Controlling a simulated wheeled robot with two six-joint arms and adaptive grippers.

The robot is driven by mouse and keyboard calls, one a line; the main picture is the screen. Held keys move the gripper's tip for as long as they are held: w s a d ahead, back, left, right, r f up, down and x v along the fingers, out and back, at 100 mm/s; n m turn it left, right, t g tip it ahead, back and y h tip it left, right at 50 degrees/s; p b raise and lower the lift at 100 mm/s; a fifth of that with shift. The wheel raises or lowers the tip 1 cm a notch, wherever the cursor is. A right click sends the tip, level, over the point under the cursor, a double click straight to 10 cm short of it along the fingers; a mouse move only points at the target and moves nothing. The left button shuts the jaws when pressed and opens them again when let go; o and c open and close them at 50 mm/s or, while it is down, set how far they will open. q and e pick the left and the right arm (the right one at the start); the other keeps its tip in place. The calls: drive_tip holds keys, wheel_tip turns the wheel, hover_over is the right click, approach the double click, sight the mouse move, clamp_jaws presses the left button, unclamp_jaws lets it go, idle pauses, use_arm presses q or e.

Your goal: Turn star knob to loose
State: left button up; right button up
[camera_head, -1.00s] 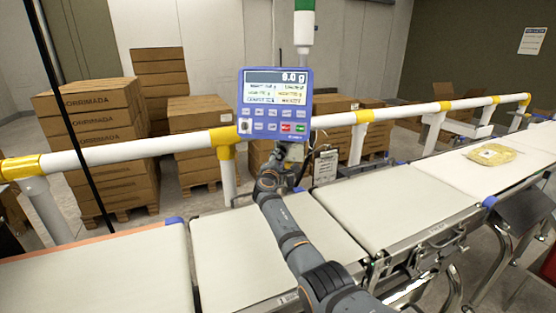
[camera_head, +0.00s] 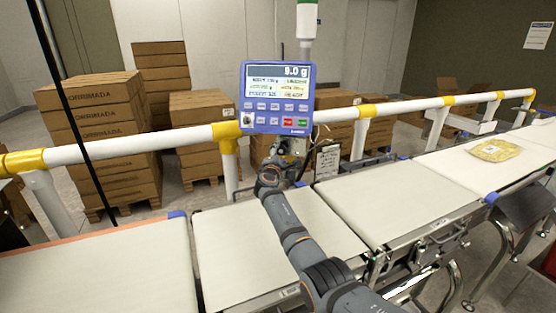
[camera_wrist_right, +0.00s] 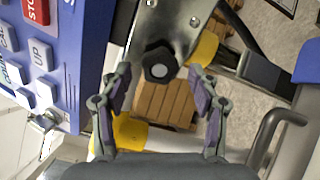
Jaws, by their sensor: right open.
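The star knob (camera_wrist_right: 159,64) is black with a pale round centre. It sits on a metal bracket (camera_wrist_right: 185,28) just beyond my fingertips in the right wrist view. My right gripper (camera_wrist_right: 160,88) is open, with one finger on each side below the knob, and nothing is between the fingers. In the head view my right gripper (camera_head: 284,156) is small, just below the blue display unit (camera_head: 276,98); the knob cannot be made out there. My left gripper is not in view.
The display's keypad (camera_wrist_right: 38,55) is close to the left finger in the wrist view. A white and yellow rail (camera_head: 190,137) runs behind the belts. The white belt (camera_head: 225,250) under my arm is bare; a yellow packet (camera_head: 494,151) lies on the far right belt.

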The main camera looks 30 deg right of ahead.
drive_tip(key=v, duration=1.1)
drive_tip(key=shift+s+a, duration=0.25)
drive_tip(key=shift+s, duration=0.05)
